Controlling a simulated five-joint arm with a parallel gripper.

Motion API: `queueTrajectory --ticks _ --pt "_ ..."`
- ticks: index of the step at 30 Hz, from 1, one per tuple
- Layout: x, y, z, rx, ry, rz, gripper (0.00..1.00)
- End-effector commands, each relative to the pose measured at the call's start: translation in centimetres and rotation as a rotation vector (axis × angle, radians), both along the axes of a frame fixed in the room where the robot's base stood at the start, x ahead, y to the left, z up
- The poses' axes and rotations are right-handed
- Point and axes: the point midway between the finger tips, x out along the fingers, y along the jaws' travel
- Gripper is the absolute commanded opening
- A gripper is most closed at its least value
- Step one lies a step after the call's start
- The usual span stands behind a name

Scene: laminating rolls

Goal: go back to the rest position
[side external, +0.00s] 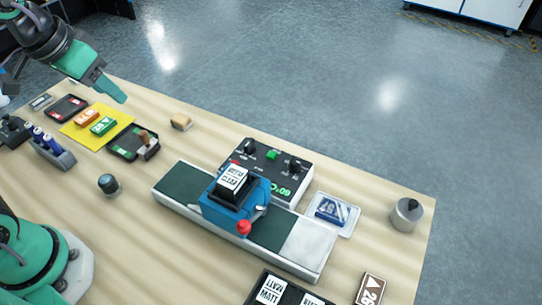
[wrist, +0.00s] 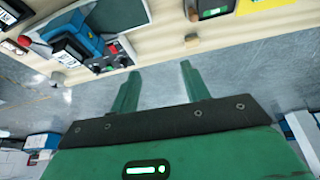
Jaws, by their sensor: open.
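My gripper (side external: 112,90) is raised above the far left part of the table in the side external view. In the wrist view my gripper (wrist: 158,82) shows two green fingers well apart with nothing between them. The blue laminating unit (side external: 232,205) sits on the pale bed of the machine (side external: 310,245), with a white label block (side external: 233,178) on top. The same blue unit (wrist: 83,35) shows upper left in the wrist view. A control box (side external: 268,168) with a green button stands behind it.
Near the gripper lie a yellow mat (side external: 115,118) with an orange and a green block, and dark trays (side external: 135,150). A small wooden block (side external: 181,122) stands by the far edge. A metal pot (side external: 407,214) and a clear tray (side external: 345,222) are at right.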

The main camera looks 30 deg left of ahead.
Motion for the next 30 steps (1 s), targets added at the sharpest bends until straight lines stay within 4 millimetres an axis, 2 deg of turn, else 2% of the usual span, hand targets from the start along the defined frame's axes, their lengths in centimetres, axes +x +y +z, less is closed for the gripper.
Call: queueTrajectory --ticks 4,10,15,30 --pt "-2.5 1.5 -0.9 0.004 -0.042 0.032 0.46" --pt "-4.5 2.5 -2.0 0.010 -0.075 0.059 0.46" --pt "-5.1 2.8 -2.4 0.013 -0.083 0.066 0.46" --pt "-5.1 2.8 -2.4 0.013 -0.083 0.066 0.46"
